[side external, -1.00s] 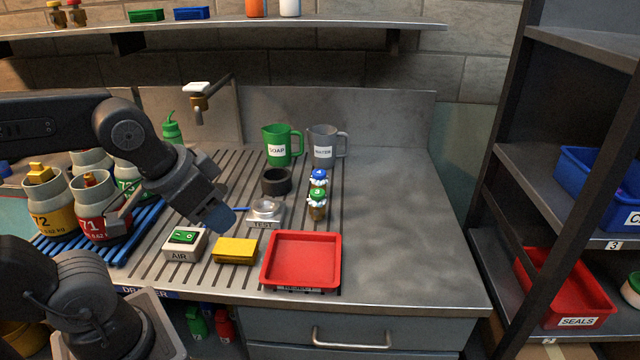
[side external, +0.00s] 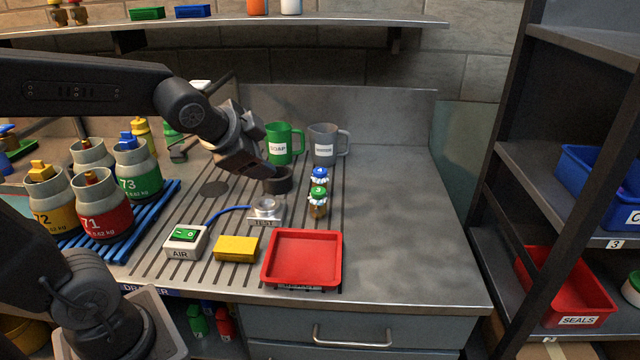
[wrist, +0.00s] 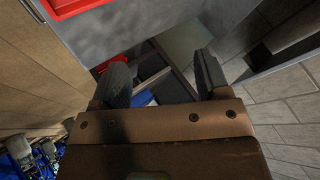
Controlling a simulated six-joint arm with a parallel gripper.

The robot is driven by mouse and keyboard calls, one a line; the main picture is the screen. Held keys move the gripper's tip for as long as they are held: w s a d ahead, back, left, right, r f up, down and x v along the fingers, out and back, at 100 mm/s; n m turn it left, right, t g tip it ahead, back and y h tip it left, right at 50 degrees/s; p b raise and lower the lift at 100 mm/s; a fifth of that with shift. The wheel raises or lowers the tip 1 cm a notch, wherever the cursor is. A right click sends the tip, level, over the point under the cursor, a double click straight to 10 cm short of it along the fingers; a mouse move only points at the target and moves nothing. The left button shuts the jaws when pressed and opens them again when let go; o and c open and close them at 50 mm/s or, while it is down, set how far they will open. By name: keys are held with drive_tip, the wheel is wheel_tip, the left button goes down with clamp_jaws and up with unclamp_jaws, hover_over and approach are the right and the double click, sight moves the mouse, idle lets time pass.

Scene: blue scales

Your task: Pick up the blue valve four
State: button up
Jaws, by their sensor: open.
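The blue-topped valve (side external: 319,175) stands upright on the slatted bench, just behind a green-topped valve (side external: 318,202) marked 3. I cannot read a number on the blue one. Neither valve shows there.
A TEST stand (side external: 265,212), an AIR switch box (side external: 185,242), a yellow block (side external: 236,248) and a red tray (side external: 301,285) lie in front. Green (side external: 283,143) and grey (side external: 325,145) mugs stand behind. Gas bottles (side external: 102,215) crowd the left. The right bench is clear.

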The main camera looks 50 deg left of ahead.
drive_tip(key=w+a+m+t, duration=0.4)
drive_tip(key=w+a+m, duration=0.5)
drive_tip(key=w, duration=0.4)
drive_tip(key=m+t+h, duration=0.4)
drive_tip(key=m, duration=1.2)
hover_over(314, 171)
drive_tip(key=s, duration=0.4)
wheel_tip(314, 171, down, 6)
drive_tip(key=f+m+h, duration=0.2)
drive_tip(key=f+m, duration=0.1)
drive_tip(key=f, duration=0.2)
drive_tip(key=a+f+m+h, duration=0.1)
drive_tip(key=f+m, duration=0.2)
drive_tip(key=f, duration=0.2)
drive_tip(key=s+a+f+m+h, duration=0.1)
drive_tip(key=f+m+h, duration=0.1)
drive_tip(key=f+m, duration=0.1)
drive_tip(key=shift+f+m+h, duration=0.3)
drive_tip(key=shift+f, duration=0.6)
drive_tip(key=shift+x, duration=3.7)
drive_tip(key=shift+f, duration=0.1)
drive_tip(key=shift+c, duration=0.4)
